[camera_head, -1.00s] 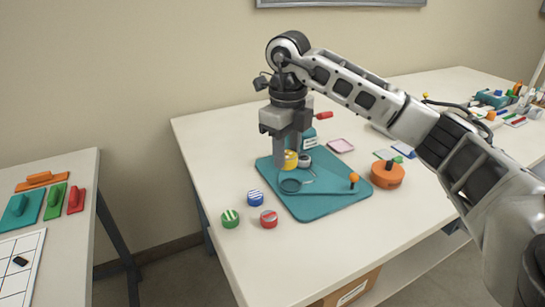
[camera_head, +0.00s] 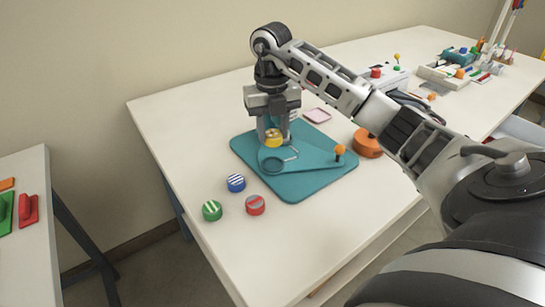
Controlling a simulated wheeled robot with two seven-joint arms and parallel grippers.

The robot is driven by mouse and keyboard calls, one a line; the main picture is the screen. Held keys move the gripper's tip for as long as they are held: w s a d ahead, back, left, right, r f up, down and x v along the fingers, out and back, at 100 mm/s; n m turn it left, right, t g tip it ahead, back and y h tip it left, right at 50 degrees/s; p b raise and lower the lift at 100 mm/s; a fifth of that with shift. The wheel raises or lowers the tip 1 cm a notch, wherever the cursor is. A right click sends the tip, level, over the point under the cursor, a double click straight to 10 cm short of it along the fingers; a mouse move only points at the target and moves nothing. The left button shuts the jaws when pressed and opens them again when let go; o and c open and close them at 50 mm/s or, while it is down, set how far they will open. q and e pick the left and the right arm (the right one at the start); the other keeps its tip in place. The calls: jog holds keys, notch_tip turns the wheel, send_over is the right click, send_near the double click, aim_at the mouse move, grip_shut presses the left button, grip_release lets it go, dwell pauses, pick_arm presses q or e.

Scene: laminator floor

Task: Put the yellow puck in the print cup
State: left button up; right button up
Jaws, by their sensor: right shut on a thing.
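The yellow puck (camera_head: 274,138) is between the fingertips of my right gripper (camera_head: 272,136), which is shut on it. They are over the back part of the teal board (camera_head: 315,183); I cannot tell whether the puck touches the board. A thin light handle-like loop stands beside the ring. My gripper hides part of what is behind it. My left gripper is out of view.
Blue (camera_head: 236,183), green (camera_head: 212,210) and red (camera_head: 255,205) striped pucks stand in front of the board. An orange round piece (camera_head: 367,143) is at its right, a pink tray (camera_head: 317,115) behind. The white table (camera_head: 170,125) is clear at left.

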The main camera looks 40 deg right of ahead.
aim_at(273, 165)
jog(key=shift+f, duration=3.45)
jog(key=shift+f, duration=0.15)
jog(key=o, duration=1)
notch_tip(273, 165, up, 12)
jog(key=shift+a+r+p, duration=0.1)
jog(key=shift+r+p, duration=0.1)
jog(key=shift+p, duration=0.1)
